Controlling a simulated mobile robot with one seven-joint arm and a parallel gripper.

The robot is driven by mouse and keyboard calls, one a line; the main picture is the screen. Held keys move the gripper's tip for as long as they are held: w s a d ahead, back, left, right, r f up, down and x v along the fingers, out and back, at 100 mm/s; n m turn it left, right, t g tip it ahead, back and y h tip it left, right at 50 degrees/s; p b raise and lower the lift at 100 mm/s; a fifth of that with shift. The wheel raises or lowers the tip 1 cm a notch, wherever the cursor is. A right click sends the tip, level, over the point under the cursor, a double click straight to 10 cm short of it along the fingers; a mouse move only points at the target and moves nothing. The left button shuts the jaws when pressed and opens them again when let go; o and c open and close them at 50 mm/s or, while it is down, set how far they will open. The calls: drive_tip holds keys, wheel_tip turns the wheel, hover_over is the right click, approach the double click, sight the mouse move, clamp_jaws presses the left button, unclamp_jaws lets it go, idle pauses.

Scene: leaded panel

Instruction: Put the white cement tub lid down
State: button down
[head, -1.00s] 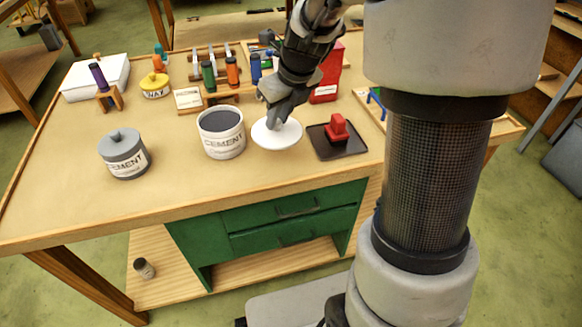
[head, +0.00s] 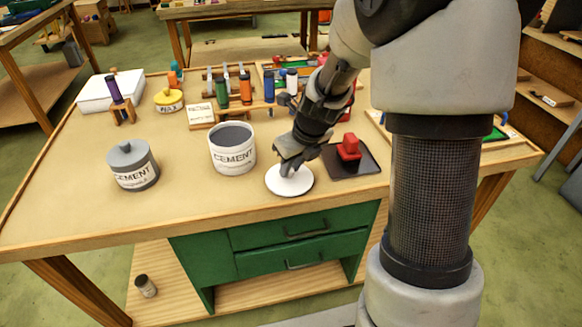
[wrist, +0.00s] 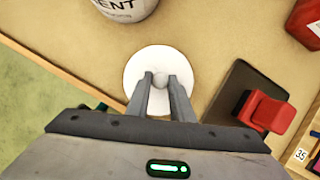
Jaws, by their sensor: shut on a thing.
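The white cement tub lid (head: 303,184) is a round disc with a small knob. My gripper (head: 288,168) is shut on the knob, and the lid is level, at or just above the table near its front edge. I cannot tell whether it touches the wood. The wrist view shows the lid (wrist: 138,68) with the two fingers (wrist: 160,90) on either side of the knob. The open white cement tub (head: 233,157), with dark grey contents, stands to the left of the lid.
A dark tray (head: 368,163) with a red block (head: 348,148) lies right of the lid. A grey lidded cement tub (head: 133,172) stands at the left. Bottles in a rack (head: 240,104) stand behind. The front table (head: 210,195) is bare between the tubs.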

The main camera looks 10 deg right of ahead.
drive_tip(key=shift+f, duration=0.15)
drive_tip(key=c, duration=1.6)
unclamp_jaws()
drive_tip(key=shift+o, duration=0.2)
